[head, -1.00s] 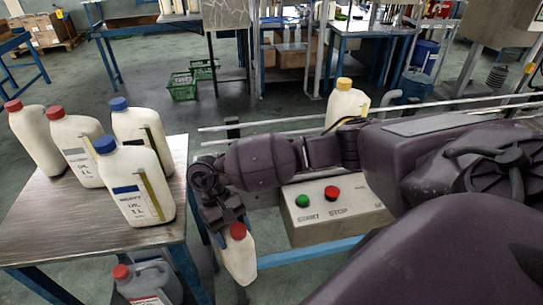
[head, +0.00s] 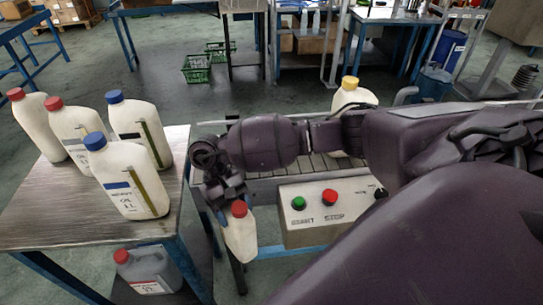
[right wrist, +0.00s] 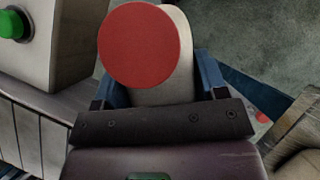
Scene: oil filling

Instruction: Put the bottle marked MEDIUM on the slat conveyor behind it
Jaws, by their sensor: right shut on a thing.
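My right gripper (head: 233,197) is shut on a white bottle with a red cap (head: 240,240) and holds it in the air, nearly upright, between the table and the button box. Its label is hidden, so I cannot read its marking. In the right wrist view its red cap (right wrist: 145,45) stands between the blue fingers (right wrist: 160,88). The slat conveyor (head: 318,166) lies behind my right arm, partly covered by it; its slats also show in the right wrist view (right wrist: 30,130). A yellow-capped bottle (head: 346,101) stands on it. My left gripper is not in view.
The button box (head: 330,215) with green and red buttons stands right of the held bottle, before the conveyor. The table (head: 50,222) at left holds several blue- and red-capped bottles (head: 130,180). A grey canister (head: 150,270) is below it. A rail edges the conveyor.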

